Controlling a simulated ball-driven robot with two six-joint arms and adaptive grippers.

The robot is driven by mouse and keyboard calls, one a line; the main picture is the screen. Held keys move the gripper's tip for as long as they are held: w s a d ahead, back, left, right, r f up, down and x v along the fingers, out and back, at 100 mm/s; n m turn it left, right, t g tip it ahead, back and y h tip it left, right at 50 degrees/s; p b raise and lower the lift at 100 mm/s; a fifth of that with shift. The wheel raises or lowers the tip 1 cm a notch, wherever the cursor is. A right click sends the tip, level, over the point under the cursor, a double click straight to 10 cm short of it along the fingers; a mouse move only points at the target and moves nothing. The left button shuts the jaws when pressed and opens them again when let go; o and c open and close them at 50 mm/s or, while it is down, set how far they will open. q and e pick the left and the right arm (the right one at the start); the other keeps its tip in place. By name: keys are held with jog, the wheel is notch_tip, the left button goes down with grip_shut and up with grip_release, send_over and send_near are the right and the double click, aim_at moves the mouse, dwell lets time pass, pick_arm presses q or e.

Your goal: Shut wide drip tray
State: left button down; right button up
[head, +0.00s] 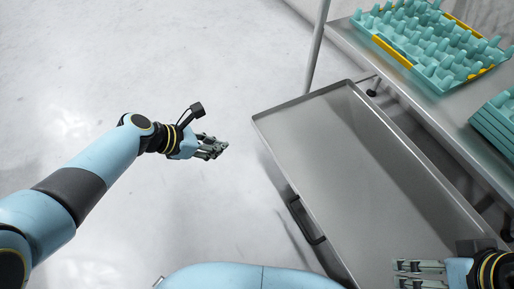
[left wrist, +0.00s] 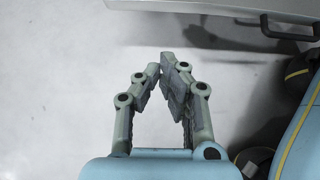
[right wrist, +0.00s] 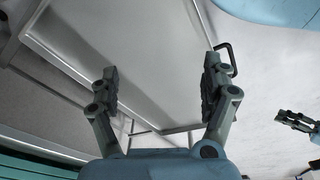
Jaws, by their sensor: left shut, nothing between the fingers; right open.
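The wide drip tray (head: 345,165) is a shallow grey metal tray with a raised rim, pulled out from under the table. A black bar handle (head: 306,220) sits on its long left side. The tray and handle (left wrist: 290,27) show at the top of the left wrist view. My left gripper (head: 220,148) is shut and empty over the floor, left of the tray and apart from it. My right gripper (head: 398,274) is open above the tray's near part. In the right wrist view the tray (right wrist: 120,60) lies beyond the open fingers (right wrist: 160,78), with the handle (right wrist: 229,58) right of them.
A metal table (head: 400,75) stands along the tray's right side. It bears a teal egg tray with yellow edges (head: 425,45) and a stack of teal trays (head: 495,125). A table leg (head: 317,45) rises near the tray's far end. The floor to the left is clear.

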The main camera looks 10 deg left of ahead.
pick_arm(q)
jog(key=w+d+r+b+x, duration=0.1)
jog(key=r+b+x, duration=0.1)
jog(key=b+x, duration=0.5)
jog(key=x, duration=0.5)
jog(key=shift+d+f, duration=0.2)
jog(key=shift+d, duration=0.2)
pick_arm(e)
jog(key=w+f+t, duration=0.1)
jog(key=t, duration=0.1)
jog(key=w+a+f+t, duration=0.1)
jog(key=w+t, duration=0.1)
jog(key=w+f+t, duration=0.1)
jog(key=t, duration=0.1)
jog(key=shift+w+a+f+t+y, duration=0.15)
jog(key=shift+w+a+t+y, duration=0.15)
jog(key=shift+w+a+t, duration=0.1)
pick_arm(q)
jog(key=shift+w+d, duration=0.1)
pick_arm(e)
jog(key=shift+d, duration=0.1)
